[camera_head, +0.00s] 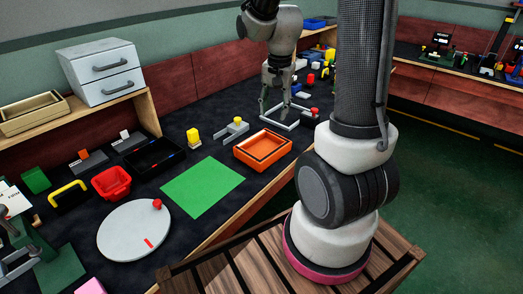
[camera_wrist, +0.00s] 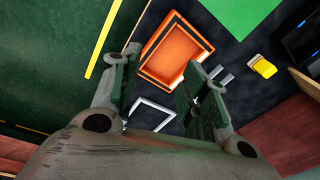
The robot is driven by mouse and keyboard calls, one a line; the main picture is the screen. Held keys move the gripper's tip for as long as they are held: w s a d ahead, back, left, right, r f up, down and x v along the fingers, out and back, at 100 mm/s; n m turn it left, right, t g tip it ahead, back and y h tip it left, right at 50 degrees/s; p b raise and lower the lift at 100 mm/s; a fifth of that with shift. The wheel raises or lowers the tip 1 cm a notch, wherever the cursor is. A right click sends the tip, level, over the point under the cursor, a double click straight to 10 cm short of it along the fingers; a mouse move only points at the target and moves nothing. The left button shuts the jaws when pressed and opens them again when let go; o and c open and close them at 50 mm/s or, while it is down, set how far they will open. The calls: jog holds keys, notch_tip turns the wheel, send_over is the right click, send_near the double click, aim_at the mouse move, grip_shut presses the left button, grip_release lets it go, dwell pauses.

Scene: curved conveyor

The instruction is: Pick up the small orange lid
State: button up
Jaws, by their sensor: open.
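An open orange box (camera_head: 263,148) sits near the front edge of the dark worktop, right of a green mat. It also shows in the wrist view (camera_wrist: 149,68), beyond my fingertips. I cannot make out a separate small orange lid in either view. My gripper (camera_head: 275,108) is open and empty, fingers pointing down, above the worktop behind and slightly right of the orange box. In the wrist view my gripper (camera_wrist: 162,58) has its fingers apart, with part of the box seen between them.
A white frame (camera_wrist: 151,107) lies by the box. Several small items crowd the back right. A white drawer unit (camera_head: 102,70) stands at the back left.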

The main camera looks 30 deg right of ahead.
aim_at(275, 151)
jog(key=w+f+m, duration=0.1)
jog(key=f, duration=0.2)
jog(key=w+d+f+m, duration=0.1)
jog(key=f, duration=0.3)
jog(key=w+d+f+m+g, duration=0.1)
jog(key=f+m, duration=0.1)
jog(key=f, duration=0.1)
jog(key=shift+w+f, duration=0.15)
jog(key=shift+f, duration=0.15)
jog(key=f, duration=0.8)
jog(key=shift+s+d+f, duration=0.1)
jog(key=shift+s+d, duration=0.1)
jog(key=shift+s, duration=0.2)
grip_shut()
